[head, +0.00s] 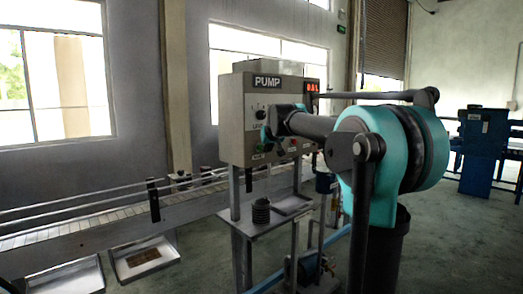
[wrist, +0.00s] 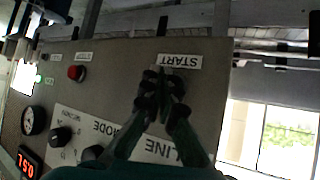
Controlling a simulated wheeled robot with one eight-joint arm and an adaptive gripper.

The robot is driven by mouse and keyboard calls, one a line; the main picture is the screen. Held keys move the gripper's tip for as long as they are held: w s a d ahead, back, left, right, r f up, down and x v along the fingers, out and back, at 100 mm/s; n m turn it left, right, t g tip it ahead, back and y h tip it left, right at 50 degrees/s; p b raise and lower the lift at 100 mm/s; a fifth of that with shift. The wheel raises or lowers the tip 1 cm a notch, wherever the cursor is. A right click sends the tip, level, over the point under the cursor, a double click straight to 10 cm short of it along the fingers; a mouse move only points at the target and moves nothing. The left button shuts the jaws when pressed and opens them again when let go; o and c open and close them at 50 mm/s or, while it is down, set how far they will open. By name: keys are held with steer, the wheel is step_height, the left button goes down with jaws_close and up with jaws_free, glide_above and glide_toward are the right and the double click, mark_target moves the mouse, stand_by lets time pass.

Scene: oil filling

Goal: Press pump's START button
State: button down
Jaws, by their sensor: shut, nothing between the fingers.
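The pump's grey control box (head: 236,118) has a PUMP label and faces me in the head view. In the wrist view its panel (wrist: 112,88) appears upside down, with a START label (wrist: 180,61) near the panel's edge. My gripper (wrist: 163,82) is shut and empty, its fingertips right beside the START label. The fingers hide the spot by the label, so the START button itself does not show clearly there. I cannot tell whether the tips touch the panel. In the head view my arm reaches across the front of the box.
A red button (wrist: 76,72), a gauge (wrist: 34,120), dark knobs (wrist: 60,137) and a red-lit display (wrist: 27,162) share the panel. Below the box is a metal stand (head: 262,222) with a dark coiled part (head: 261,211). A conveyor (head: 100,226) runs along the left.

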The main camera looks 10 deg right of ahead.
steer(key=shift+s+d, duration=0.1)
steer(key=shift+s, duration=0.05)
steer(key=s+d, duration=0.1)
steer(key=s, duration=0.1)
steer(key=s+d, duration=0.1)
steer(key=s, duration=0.1)
steer(key=shift+d, duration=0.4)
stand_by(0.6)
steer(key=s+d+f+g, duration=0.1)
steer(key=s+f+g, duration=0.2)
steer(key=s+f, duration=1.6)
steer(key=s+d+f+m+g+h, duration=0.1)
steer(key=s+d+f+g, duration=0.1)
steer(key=s+f, duration=1.8)
step_height(320, 180, down, 2)
steer(key=shift+s+d+f+g, duration=0.15)
steer(key=shift+s+g, duration=0.1)
steer(key=shift+g, duration=0.55)
